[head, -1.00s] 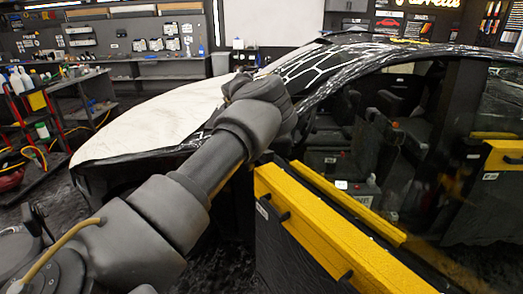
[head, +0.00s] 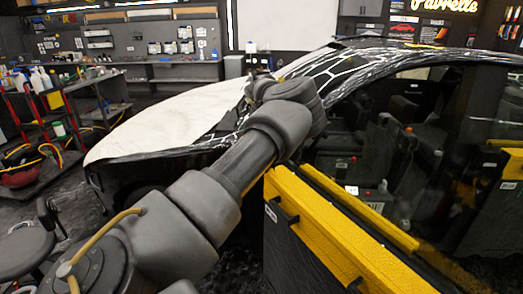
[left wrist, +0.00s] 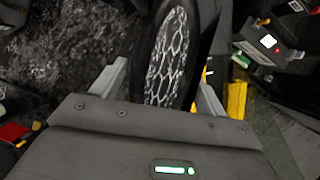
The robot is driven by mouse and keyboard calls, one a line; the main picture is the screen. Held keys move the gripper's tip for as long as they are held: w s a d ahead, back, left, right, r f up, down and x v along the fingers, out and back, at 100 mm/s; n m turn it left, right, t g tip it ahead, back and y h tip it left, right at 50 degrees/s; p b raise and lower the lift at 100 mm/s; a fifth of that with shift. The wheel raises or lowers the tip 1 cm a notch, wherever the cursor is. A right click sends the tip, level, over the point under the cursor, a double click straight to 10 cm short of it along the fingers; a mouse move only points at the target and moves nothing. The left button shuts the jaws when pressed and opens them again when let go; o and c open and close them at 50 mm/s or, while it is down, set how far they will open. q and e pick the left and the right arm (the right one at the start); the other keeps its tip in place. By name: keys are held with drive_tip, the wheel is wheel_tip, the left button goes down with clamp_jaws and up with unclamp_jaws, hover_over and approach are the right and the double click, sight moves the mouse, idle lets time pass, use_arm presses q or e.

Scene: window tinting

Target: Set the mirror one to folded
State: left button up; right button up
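The mirror (left wrist: 167,55), with a white web-like pattern on a black housing, shows in the left wrist view. My left gripper (left wrist: 162,66) is open, with one finger on either side of the mirror. A clear gap shows at the left finger; the right finger is closer, and I cannot tell whether it touches. In the head view my left arm reaches from the lower left toward the front of the car's side window. It hides the mirror and the left gripper there. My right gripper is in neither view.
The open door with yellow trim (head: 335,228) stands right of my arm. The car's pale-covered hood (head: 170,122) lies beyond it. A box with a lit white button (left wrist: 268,45) is inside the car. A red tool cart (head: 28,120) stands at the left.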

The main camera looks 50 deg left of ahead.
use_arm(q)
drive_tip(key=shift+o, duration=0.9)
drive_tip(key=shift+d, duration=0.1)
drive_tip(key=b+v, duration=0.3)
drive_tip(key=v, duration=0.7)
drive_tip(key=shift+d+r, duration=0.1)
drive_tip(key=shift+r, duration=0.3)
